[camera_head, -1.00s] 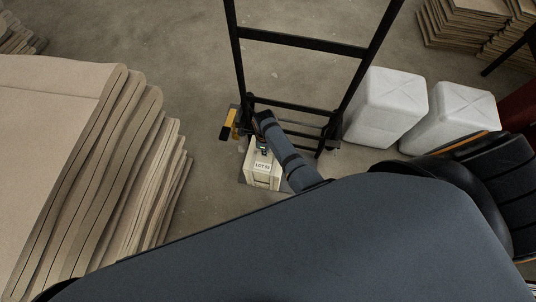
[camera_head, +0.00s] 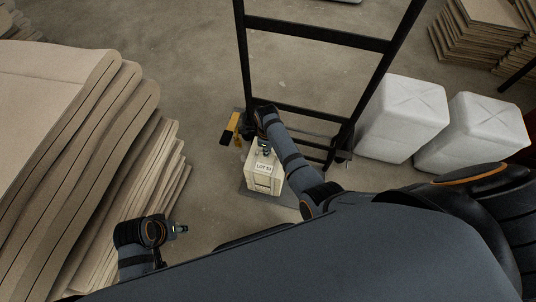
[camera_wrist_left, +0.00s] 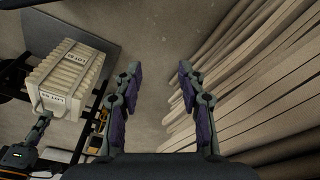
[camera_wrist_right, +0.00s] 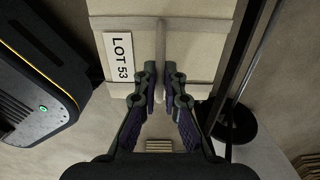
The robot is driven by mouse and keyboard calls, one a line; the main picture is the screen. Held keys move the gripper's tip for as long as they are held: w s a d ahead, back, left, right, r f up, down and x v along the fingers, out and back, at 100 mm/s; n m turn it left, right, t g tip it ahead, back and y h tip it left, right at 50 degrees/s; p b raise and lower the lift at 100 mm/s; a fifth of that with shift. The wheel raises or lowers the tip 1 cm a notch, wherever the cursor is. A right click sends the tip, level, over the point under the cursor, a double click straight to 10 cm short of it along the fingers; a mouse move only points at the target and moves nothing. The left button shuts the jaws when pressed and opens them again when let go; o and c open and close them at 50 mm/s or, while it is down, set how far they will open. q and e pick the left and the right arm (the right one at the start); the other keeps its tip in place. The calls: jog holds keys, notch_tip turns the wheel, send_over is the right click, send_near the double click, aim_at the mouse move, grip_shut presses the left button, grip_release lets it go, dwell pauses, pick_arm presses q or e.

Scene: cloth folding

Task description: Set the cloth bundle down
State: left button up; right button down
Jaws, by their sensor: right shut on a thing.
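The cloth bundle (camera_head: 264,180) is a cream, ribbed block with straps and a "LOT 53" label. It is over the dark base plate (camera_head: 285,199) of a black-framed trolley; I cannot tell whether it touches the plate. My right gripper (camera_head: 265,150) is above it, shut on its grey strap. The right wrist view shows the fingers (camera_wrist_right: 159,88) closed around that strap beside the label. The left wrist view shows the bundle (camera_wrist_left: 67,80) from the side. My left gripper (camera_head: 182,229) is to the left of the bundle, empty, its fingers apart in the left wrist view (camera_wrist_left: 157,82).
The trolley's upright black frame (camera_head: 315,33) rises behind the bundle. Tall stacks of tan sheets (camera_head: 75,110) stand at the left, close to my left arm. Two white wrapped blocks (camera_head: 405,118) stand at the right. Bare floor (camera_head: 200,110) lies between the stacks and the trolley.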

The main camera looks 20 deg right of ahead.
jog(key=shift+w+f+b, duration=0.55)
jog(key=shift+f+b, duration=0.05)
jog(key=shift+b, duration=0.25)
pick_arm(q)
jog(key=f, duration=0.1)
jog(key=f+t, duration=0.1)
jog(key=d, duration=0.1)
jog(key=shift+w+d+f+t+h, duration=0.1)
jog(key=shift+w+f+t+h, duration=0.2)
jog(key=shift+w+f, duration=0.1)
pick_arm(e)
jog(key=shift+w, duration=0.15)
jog(key=shift+w+d+f+b, duration=0.1)
jog(key=shift+w+f+b, duration=0.2)
jog(key=shift+b, duration=0.35)
jog(key=shift+w+f+b, duration=0.1)
jog(key=shift+f+b, duration=0.25)
jog(key=shift+b, duration=0.25)
notch_tip(320, 180, down, 2)
jog(key=shift+s+f+b, duration=0.1)
jog(key=shift+f+b, duration=0.05)
jog(key=shift+b, duration=1.1)
pick_arm(q)
jog(key=w+r+t, duration=0.6)
jog(key=w+t, duration=0.2)
jog(key=w, duration=0.4)
